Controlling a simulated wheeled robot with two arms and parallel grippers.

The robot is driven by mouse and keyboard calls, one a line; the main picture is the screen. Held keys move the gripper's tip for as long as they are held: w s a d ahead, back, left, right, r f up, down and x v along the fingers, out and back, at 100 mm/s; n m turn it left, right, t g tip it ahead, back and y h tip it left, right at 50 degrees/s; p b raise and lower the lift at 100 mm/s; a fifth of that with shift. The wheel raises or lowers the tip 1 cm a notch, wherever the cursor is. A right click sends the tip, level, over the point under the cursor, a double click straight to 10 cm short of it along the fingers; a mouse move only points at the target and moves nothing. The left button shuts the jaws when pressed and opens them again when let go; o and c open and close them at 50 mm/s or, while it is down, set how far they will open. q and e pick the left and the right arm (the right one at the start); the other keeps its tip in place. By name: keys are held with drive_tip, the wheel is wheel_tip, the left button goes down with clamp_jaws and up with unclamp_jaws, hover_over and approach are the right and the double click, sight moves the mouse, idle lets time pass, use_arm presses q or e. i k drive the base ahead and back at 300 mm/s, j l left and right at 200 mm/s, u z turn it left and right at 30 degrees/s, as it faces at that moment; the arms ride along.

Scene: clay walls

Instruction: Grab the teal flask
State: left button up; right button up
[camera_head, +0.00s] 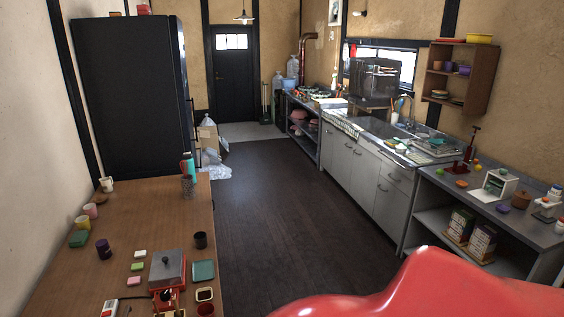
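The teal flask (189,167) stands upright at the far right end of the brown wooden table on the left. Neither of my grippers shows in the head view.
Dark floor (275,210) lies clear between table and sink counter (365,180).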

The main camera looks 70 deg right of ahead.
sight(189, 157)
drive_tip(key=z, duration=1.55)
drive_tip(key=i+l+z, duration=0.4)
drive_tip(key=i+l, duration=0.25)
drive_tip(key=l, duration=0.3)
drive_tip(key=i+l+z, duration=0.4)
drive_tip(key=i+l, duration=0.3)
drive_tip(key=i+u, duration=0.35)
drive_tip(key=i, duration=0.4)
drive_tip(key=i+l+u, duration=0.3)
drive_tip(key=i, duration=0.4)
drive_tip(key=i+j+u, duration=0.15)
drive_tip(key=i+u, duration=0.7)
drive_tip(key=i+l+u, duration=0.2)
drive_tip(key=i+u, duration=0.2)
drive_tip(key=i, duration=0.1)
